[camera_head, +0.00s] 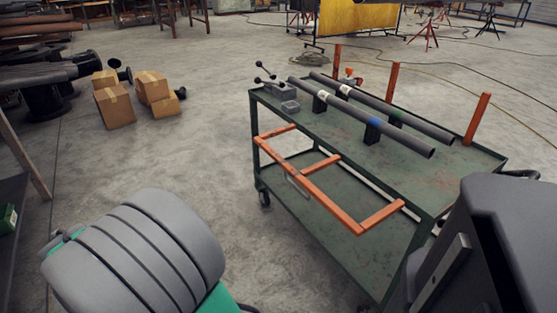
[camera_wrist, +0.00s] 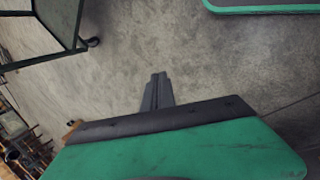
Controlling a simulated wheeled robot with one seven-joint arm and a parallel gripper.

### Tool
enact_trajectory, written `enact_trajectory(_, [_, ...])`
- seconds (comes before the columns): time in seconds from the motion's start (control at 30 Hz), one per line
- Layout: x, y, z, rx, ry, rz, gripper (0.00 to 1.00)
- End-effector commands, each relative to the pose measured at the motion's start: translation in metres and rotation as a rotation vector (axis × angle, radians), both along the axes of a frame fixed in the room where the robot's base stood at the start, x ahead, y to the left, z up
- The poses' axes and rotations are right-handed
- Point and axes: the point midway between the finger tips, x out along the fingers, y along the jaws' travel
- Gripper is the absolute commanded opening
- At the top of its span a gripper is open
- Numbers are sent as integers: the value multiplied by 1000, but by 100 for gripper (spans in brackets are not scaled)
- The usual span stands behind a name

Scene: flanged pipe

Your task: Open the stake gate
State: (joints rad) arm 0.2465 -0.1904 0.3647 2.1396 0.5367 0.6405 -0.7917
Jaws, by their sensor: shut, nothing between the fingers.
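The orange stake gate (camera_head: 325,203) is a long bar with three short cross stakes and a grey handle (camera_head: 298,185) near its middle.
Grey pipes (camera_head: 365,115) lie on supports on the cart top, beside a small grey clamp block (camera_head: 290,106). Upright orange posts (camera_head: 392,84) stand along the far side. Cardboard boxes (camera_head: 115,107) sit on the floor at left.

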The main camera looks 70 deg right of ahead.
Motion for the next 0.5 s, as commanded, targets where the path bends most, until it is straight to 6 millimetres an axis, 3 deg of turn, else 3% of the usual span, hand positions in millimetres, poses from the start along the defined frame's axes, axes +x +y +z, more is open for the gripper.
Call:
enact_trajectory(0.03, [-24, -57, 40, -98, 150, 24, 0])
enact_trajectory(0.1, [-65, -125, 63, -214, 393, 95, 0])
enact_trajectory(0.2, [-126, -187, 97, -284, 757, 191, 0])
enact_trajectory(0.33, [-178, -219, 126, -273, 1092, 278, 0])
enact_trajectory(0.5, [-197, -230, 128, -253, 1210, 311, 0])
